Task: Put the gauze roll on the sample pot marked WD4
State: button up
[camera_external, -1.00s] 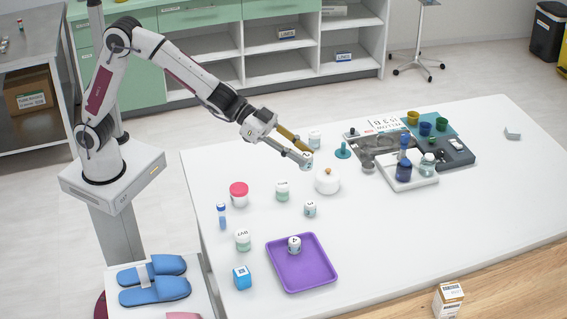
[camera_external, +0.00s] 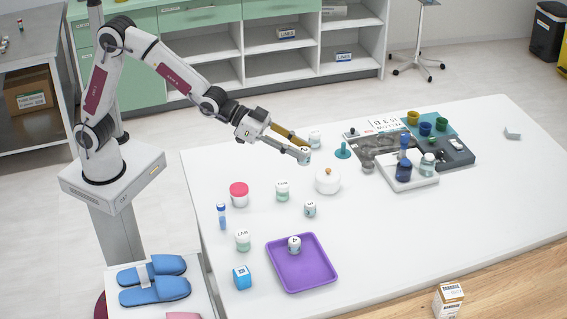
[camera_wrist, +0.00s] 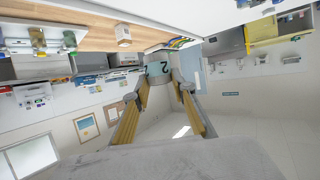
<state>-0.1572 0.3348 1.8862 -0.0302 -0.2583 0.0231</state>
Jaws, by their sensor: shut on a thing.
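My gripper (camera_external: 302,151) is shut on a small white roll (camera_external: 305,158), seemingly the gauze roll, held above the table. Several pots with white lids and pale green bodies stand on the table: one behind my gripper (camera_external: 315,139), one in the middle (camera_external: 282,191), and one nearer the front left (camera_external: 243,241). Their labels are too small to read surely, so I cannot tell which is WD4. The roll is apart from these pots.
Below my gripper is a round white jar (camera_external: 327,182). Similar small white rolls stand on the table (camera_external: 310,209) and on the purple tray (camera_external: 320,280). A red-lidded jar (camera_external: 239,195), blue-capped vial (camera_external: 221,216) and blue box (camera_external: 241,278) stand left.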

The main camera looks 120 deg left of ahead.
jog(key=shift+s, duration=0.15)
jog(key=n+g+y, duration=0.6)
jog(key=n+y, duration=0.3)
jog(key=n, duration=0.1)
send_over(234, 189)
notch_tip(234, 189, down, 11)
jog(key=shift+r, duration=0.2)
jog(key=shift+f, duration=2.95)
jog(key=shift+f, duration=2.05)
